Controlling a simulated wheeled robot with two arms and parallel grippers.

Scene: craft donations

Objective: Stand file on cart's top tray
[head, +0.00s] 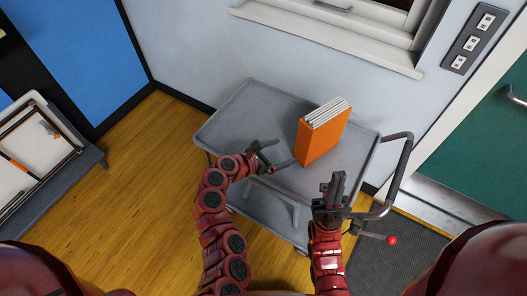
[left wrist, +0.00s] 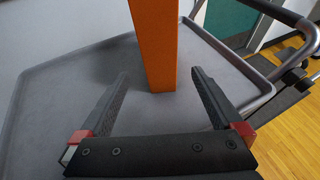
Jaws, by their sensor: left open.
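The orange file (head: 322,137), with white pages showing at its top, stands upright on the top tray (head: 236,115) of the grey cart, right of the tray's middle. In the left wrist view its orange side (left wrist: 156,45) rises just beyond the fingertips, and its top is cut off. My left gripper (head: 272,155) is open and empty, to the left of the file and apart from it. Its two fingers also show in the left wrist view (left wrist: 160,80). My right gripper (head: 333,185) is in front of the file near the tray's front edge; its jaw state is unclear.
The cart's push handle (head: 402,175) curves out at the right, near my right gripper. A wall with a window sill (head: 325,40) stands behind the cart. A rack with framed panels (head: 40,150) is at the left. The tray's left part is bare.

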